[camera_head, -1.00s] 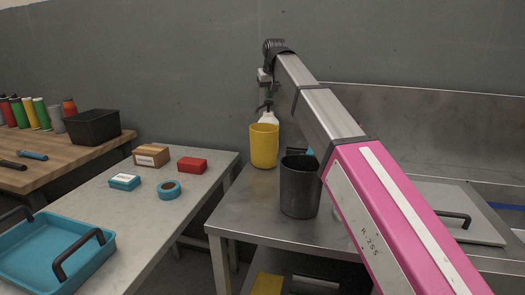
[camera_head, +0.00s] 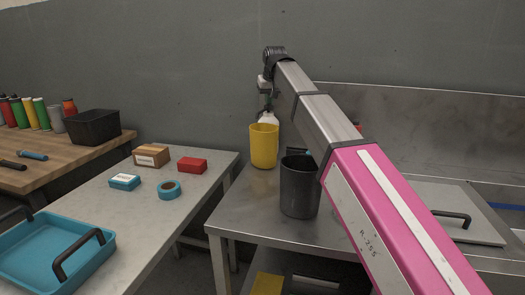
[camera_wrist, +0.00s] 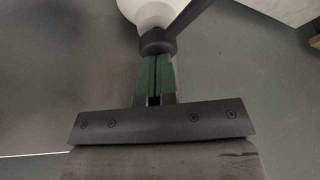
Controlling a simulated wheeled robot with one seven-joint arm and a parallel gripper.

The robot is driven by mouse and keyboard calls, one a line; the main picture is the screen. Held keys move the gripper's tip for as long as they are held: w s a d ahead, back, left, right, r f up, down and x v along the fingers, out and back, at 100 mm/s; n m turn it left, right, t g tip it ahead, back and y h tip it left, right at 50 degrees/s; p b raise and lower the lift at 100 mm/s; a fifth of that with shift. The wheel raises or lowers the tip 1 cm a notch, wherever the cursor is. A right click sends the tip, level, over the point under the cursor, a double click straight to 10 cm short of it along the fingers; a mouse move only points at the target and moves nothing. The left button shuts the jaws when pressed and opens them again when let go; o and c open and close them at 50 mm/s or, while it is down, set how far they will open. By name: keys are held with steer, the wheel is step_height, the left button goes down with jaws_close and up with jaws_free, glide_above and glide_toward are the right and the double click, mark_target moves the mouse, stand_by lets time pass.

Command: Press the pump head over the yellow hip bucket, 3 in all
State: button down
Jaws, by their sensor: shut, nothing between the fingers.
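The yellow hip bucket (camera_head: 264,147) stands upright on the steel table in the head view. Behind it is a white pump bottle (camera_head: 268,118), mostly hidden by the bucket. Its dark pump head (camera_wrist: 158,42) shows in the wrist view, with a nozzle reaching to the upper right above the white bottle body (camera_wrist: 148,12). My gripper (camera_wrist: 155,62) is shut and empty, its green-sided fingertips at the pump head and seeming to touch it. In the head view my gripper (camera_head: 266,98) is small and points down over the bottle. Exact contact is unclear.
A dark grey bin (camera_head: 300,190) stands on the steel table, in front of the bucket and close under my arm. A grey wall is close behind. The left table holds a blue tray (camera_head: 60,250), small boxes and blue tape (camera_head: 169,190).

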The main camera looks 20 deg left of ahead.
steer(key=shift+r, duration=1.75)
step_height(320, 180, up, 6)
stand_by(0.4)
stand_by(0.3)
